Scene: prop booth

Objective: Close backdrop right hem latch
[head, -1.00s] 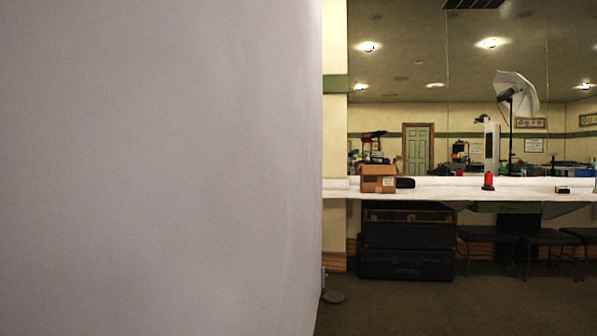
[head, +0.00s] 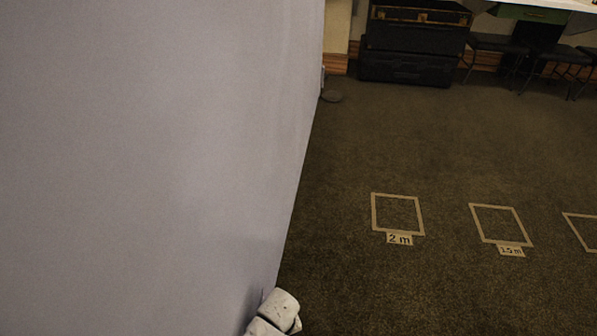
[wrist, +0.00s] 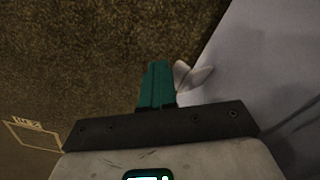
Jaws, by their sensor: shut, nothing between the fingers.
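The grey backdrop (head: 150,160) fills the left half of the head view, its right edge running down to the bottom. In the wrist view the backdrop (wrist: 265,50) is at the right. A small pale two-lobed piece (wrist: 195,77) shows at its edge; it may be the hem latch, but whether it is open or closed I cannot tell. My gripper (wrist: 159,66) has teal fingers, shut and empty, just left of this piece. I cannot tell whether they touch. A white part of my arm shows at the bottom of the head view, beside the backdrop edge.
Brown carpet right of the backdrop is open, with taped squares marked 2 m (head: 398,215) and 1.5 m (head: 502,227). Dark cases (head: 405,68) and stools (head: 500,42) stand at the back wall.

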